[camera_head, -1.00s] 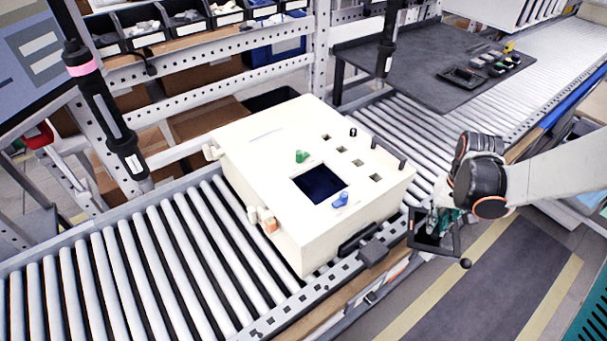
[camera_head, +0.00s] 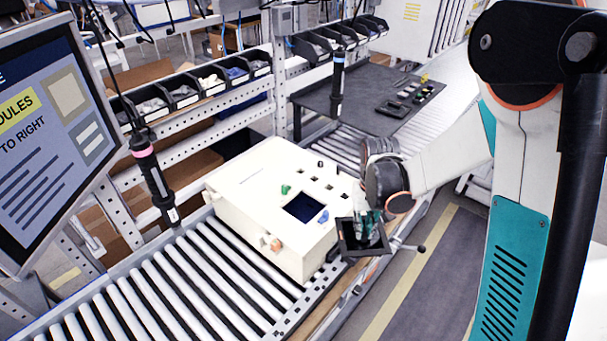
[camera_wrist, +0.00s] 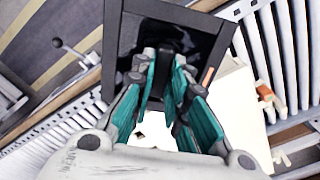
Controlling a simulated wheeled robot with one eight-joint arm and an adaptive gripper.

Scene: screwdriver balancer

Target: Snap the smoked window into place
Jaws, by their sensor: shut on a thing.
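The smoked window is a dark square panel with a black frame (camera_head: 350,250). My gripper (camera_head: 368,226) is shut on it and holds it tilted, just off the right front side of the white housing (camera_head: 245,178). In the wrist view the teal fingers (camera_wrist: 170,60) reach to the dark frame (camera_wrist: 225,60), which hides what lies behind it. The housing's top has a square dark opening (camera_head: 302,208), with a green clip (camera_head: 285,189) on its far left side and a blue clip (camera_head: 323,216) on its near right side. The window is apart from this opening.
The housing stands on a roller conveyor (camera_head: 190,290). Orange and white latches (camera_head: 272,243) stick out from its left side.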

